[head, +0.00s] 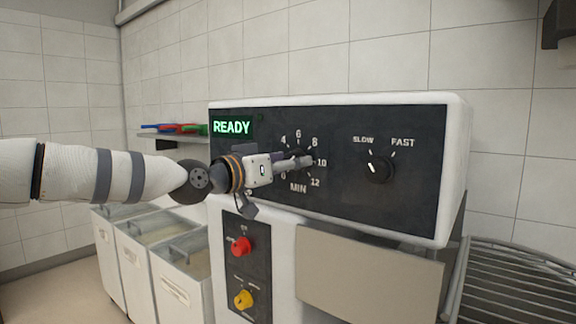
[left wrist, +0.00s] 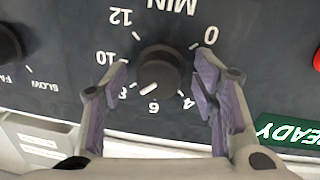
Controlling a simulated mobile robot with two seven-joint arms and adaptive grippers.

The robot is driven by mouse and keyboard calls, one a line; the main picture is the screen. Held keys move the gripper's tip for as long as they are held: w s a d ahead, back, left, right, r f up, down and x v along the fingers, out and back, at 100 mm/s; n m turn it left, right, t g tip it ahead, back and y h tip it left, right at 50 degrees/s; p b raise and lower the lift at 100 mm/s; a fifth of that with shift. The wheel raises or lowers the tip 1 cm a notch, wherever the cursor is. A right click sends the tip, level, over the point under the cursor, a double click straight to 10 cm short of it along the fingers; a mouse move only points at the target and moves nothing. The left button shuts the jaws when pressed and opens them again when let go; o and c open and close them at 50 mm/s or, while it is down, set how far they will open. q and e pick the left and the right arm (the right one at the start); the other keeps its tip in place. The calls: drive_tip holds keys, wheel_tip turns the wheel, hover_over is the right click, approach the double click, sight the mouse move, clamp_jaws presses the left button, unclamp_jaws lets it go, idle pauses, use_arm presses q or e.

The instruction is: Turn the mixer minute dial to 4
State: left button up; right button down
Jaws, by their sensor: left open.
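The mixer minute dial is a round black knob (left wrist: 160,68) on the dark panel (head: 345,190), marked MIN with numbers 0 to 12. In the left wrist view, which is upside down, its white pointer line aims between 6 and 8. In the head view the knob is mostly hidden behind my gripper. My left gripper (head: 299,161) reaches in from the left at the dial. In the left wrist view my left gripper (left wrist: 159,78) is open, one finger on each side of the knob, with visible gaps. My right gripper is out of view.
A SLOW/FAST knob (head: 379,168) sits right of the dial. A green READY display (head: 231,127) is at upper left. Red (head: 241,246) and yellow (head: 243,299) buttons are below. Bins (head: 183,262) stand at left, a wire rack (head: 520,285) at right.

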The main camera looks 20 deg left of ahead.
use_arm(q)
drive_tip(key=shift+s, duration=0.1)
drive_tip(key=c, duration=1.2)
drive_tip(key=shift+o, duration=0.2)
drive_tip(key=shift+d+n+t+y+b, duration=0.1)
drive_tip(key=shift+n+t+y+b, duration=0.3)
drive_tip(key=shift+n, duration=4.2)
drive_tip(key=shift+d+n+t+y+b, duration=0.15)
drive_tip(key=shift+n+b, duration=0.35)
drive_tip(key=shift+n, duration=4.1)
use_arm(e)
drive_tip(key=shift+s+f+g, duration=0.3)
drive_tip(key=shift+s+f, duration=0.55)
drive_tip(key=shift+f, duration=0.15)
use_arm(q)
drive_tip(key=shift+a+r, duration=0.1)
drive_tip(key=shift+r, duration=0.05)
